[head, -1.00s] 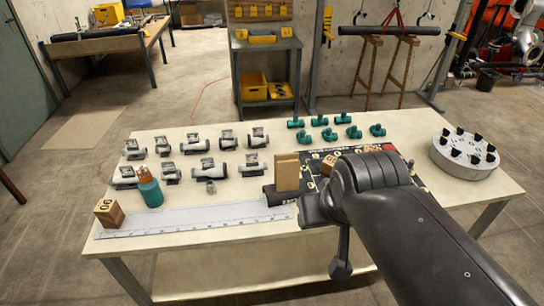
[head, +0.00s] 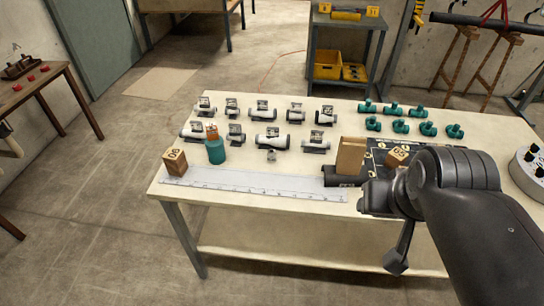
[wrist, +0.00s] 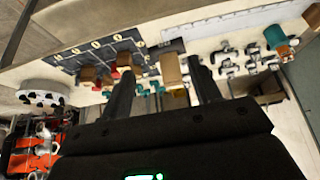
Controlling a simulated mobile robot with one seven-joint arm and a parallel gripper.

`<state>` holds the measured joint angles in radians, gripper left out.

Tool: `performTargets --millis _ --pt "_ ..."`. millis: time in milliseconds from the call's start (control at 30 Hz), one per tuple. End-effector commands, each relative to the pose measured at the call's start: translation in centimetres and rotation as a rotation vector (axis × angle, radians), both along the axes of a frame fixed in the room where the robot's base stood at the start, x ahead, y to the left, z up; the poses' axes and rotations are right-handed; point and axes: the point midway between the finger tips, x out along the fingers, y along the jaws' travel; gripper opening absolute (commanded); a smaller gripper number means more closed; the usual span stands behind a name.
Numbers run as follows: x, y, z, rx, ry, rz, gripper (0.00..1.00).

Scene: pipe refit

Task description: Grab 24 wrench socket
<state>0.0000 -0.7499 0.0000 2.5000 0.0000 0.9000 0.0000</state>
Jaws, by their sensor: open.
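No socket marked 24 can be read in either view. A round white holder (head: 528,170) with several dark upright pieces is cut off at the right edge of the head view. It also shows at the left of the wrist view (wrist: 42,98); any numbers there are too small to read. My gripper (wrist: 161,68) is open and empty in the wrist view, its two dark fingers apart above the table scene.
The table (head: 225,225) carries several grey-white pipe fittings (head: 268,141), green fittings (head: 400,126), a teal bottle (head: 215,151), a wooden block (head: 175,161), a long ruler (head: 255,187) and an upright tan block (head: 350,155). A dark mat lies partly behind my arm. Floor is clear at left.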

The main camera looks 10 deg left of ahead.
Motion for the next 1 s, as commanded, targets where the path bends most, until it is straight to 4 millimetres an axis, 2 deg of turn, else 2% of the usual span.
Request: performTargets --millis 333,467,567,667,800,1000 --pt "0.0 0.0 0.0 0.000 0.000 0.000 0.55" --pt "0.8 0.2 0.4 0.004 0.010 0.003 0.55" --pt "2.6 0.6 1.2 0.011 0.032 0.008 0.55" --pt "5.2 1.4 2.1 0.019 0.064 0.014 0.55" --pt "9.3 2.7 3.0 0.031 0.107 0.021 0.55" --pt "15.3 5.0 3.1 0.041 0.171 0.028 0.55"
